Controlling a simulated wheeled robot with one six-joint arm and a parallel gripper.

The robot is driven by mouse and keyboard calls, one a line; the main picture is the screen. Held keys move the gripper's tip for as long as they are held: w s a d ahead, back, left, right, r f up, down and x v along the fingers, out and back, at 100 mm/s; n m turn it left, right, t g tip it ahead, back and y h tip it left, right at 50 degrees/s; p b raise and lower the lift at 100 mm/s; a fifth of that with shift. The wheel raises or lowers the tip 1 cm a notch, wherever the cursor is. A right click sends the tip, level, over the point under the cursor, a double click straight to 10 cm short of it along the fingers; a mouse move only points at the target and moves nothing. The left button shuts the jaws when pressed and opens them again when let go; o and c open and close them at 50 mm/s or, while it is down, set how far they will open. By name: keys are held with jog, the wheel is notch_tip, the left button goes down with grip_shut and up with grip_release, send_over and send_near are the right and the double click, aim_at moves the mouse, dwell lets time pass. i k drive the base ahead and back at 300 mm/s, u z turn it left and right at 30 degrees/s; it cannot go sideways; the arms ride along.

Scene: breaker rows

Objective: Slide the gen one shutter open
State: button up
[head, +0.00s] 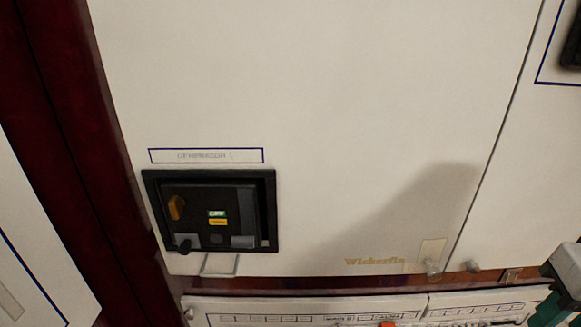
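The Generator 1 unit (228,225) is a dark recessed box in a black frame on the white panel, at the lower left of the head view. A blue-edged label (206,156) above it seems to read "GENERATOR 1". My gripper's fingers do not show.
A pale bracket (219,264) hangs below the unit. A lower labelled panel (300,310) runs below. A shadow crosses the panel.

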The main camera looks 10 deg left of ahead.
aim_at(186, 241)
jog(key=z, duration=0.15)
jog(key=k, duration=0.85)
jog(key=u, duration=1)
